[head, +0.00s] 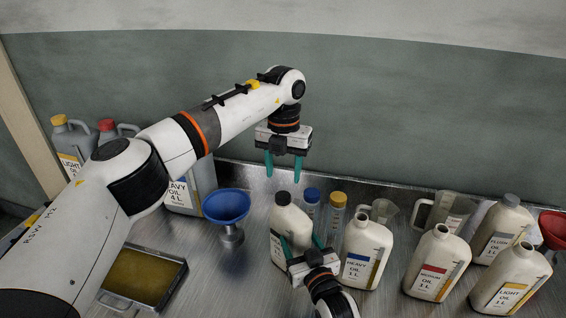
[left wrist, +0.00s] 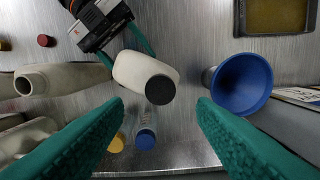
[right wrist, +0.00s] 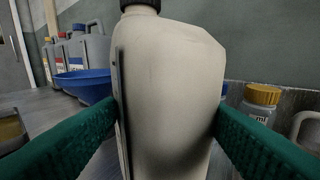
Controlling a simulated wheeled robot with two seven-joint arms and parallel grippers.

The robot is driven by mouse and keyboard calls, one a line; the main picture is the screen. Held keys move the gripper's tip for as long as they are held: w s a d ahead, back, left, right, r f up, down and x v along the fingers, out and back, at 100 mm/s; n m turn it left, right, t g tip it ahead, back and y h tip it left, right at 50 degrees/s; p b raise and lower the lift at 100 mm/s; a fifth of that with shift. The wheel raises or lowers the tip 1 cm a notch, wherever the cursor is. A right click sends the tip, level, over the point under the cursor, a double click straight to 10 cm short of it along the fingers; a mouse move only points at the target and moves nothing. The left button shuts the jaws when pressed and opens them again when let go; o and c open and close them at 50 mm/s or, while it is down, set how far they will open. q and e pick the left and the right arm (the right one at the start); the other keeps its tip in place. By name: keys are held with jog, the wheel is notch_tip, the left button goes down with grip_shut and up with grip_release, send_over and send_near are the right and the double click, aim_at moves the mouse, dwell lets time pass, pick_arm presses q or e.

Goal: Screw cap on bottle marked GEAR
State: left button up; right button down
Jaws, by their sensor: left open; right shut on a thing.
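A cream bottle (head: 288,228) with a black cap (head: 283,198) on its neck stands upright on the bench. Its label is mostly hidden, so I cannot read GEAR on it. My right gripper (head: 302,244) is shut on this bottle's body; the bottle (right wrist: 168,90) fills the right wrist view between the fingers. My left gripper (head: 283,174) is open and empty, pointing down above and behind the bottle. In the left wrist view the black cap (left wrist: 160,90) shows below the open fingers (left wrist: 162,104), apart from them. I cannot tell how tightly the cap sits.
A blue funnel (head: 227,207) stands left of the bottle. Blue-capped and yellow-capped jars (head: 336,205) stand close behind it. A HEAVY OIL bottle (head: 366,252) is just to its right, with several open bottles beyond. A tray (head: 146,278) lies at the front left.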

aim_at(283, 196)
pick_arm(q)
jog(key=n, duration=0.3)
jog(key=r+n, duration=0.1)
jog(key=n, duration=0.6)
jog(key=shift+r, duration=0.25)
jog(key=shift+f, duration=0.1)
jog(key=shift+s+f, duration=0.1)
jog(key=shift+f, duration=3.85)
jog(key=shift+c, duration=0.4)
jog(key=c, duration=0.9)
jog(key=shift+c, duration=0.2)
